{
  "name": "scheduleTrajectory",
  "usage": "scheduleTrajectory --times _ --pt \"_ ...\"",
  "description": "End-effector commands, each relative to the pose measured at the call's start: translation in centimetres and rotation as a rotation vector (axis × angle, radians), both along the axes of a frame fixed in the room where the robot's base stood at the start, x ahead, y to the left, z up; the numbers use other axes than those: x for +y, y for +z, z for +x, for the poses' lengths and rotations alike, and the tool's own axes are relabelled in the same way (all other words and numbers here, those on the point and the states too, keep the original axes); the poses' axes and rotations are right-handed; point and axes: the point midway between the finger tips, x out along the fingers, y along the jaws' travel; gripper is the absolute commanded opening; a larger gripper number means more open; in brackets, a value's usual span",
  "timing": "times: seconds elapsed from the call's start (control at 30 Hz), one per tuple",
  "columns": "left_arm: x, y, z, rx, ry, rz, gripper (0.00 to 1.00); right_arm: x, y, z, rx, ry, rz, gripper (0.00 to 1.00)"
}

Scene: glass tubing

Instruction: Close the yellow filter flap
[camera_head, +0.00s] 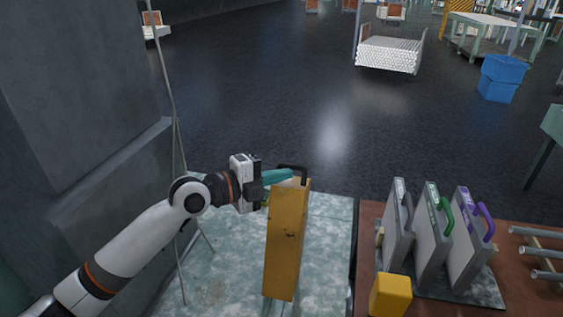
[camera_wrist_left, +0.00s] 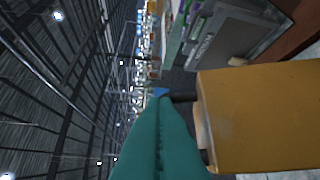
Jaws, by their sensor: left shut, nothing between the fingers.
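The yellow filter flap (camera_head: 287,240) stands upright as a tall panel on a pale, stained surface, with a black handle (camera_head: 292,168) at its top. My left gripper (camera_head: 288,175) comes in from the left at the flap's top. Its teal fingers are shut with nothing between them and lie beside or across the handle; I cannot tell whether they touch it. In the left wrist view the shut fingers (camera_wrist_left: 161,108) run alongside the yellow flap (camera_wrist_left: 255,115), which fills the right side. My right gripper is not in view.
Grey panels with grey (camera_head: 396,222), green (camera_head: 432,235) and purple (camera_head: 468,237) handles stand on a brown bench at the right. A small yellow block (camera_head: 390,296) sits in front of them. A dark wall (camera_head: 85,90) rises at the left. Open dark floor lies beyond.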

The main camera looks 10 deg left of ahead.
Motion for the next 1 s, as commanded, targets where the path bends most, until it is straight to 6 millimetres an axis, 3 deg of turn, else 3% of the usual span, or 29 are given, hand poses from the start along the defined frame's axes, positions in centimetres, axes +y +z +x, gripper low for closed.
scheduleTrajectory --times 0.2,0.7,0.87,1.0 --pt "0.0 -0.3 1.6 0.001 -0.001 -0.001 0.0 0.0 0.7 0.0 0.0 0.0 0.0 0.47" --pt "0.0 -0.5 2.2 0.011 0.0 -0.001 0.0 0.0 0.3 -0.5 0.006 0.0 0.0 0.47" --pt "0.0 -0.8 3.9 0.056 0.0 -0.001 0.0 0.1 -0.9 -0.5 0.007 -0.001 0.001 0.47" --pt "0.0 -1.3 6.4 0.127 0.001 -0.003 0.0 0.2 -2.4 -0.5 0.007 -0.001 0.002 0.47"
